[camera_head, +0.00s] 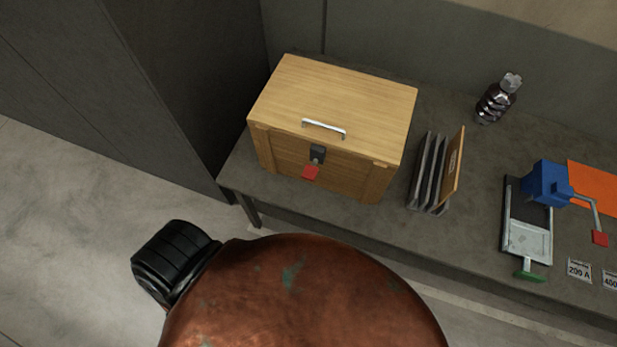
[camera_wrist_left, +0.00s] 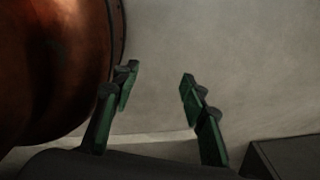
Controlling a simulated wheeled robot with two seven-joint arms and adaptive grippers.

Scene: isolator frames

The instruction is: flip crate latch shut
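A wooden crate (camera_head: 330,95) with its lid down stands on the grey table in the head view. A silver handle (camera_head: 324,129) is on the lid near its front edge. Below it, on the front, is a dark latch (camera_head: 317,154) with a red tab (camera_head: 310,173) hanging low and tilted outward. In the left wrist view my left gripper (camera_wrist_left: 158,80) is open and empty, its green fingers apart over bare floor. It is away from the crate, which that view does not show. My right gripper is in neither view.
A file rack (camera_head: 428,172) stands right of the crate. A dark bottle (camera_head: 496,99) is behind it. A blue device (camera_head: 548,184) with a red-tipped lever, an orange sheet (camera_head: 594,188) and labels (camera_head: 579,270) lie farther right. The table's front edge (camera_head: 400,249) is near the crate.

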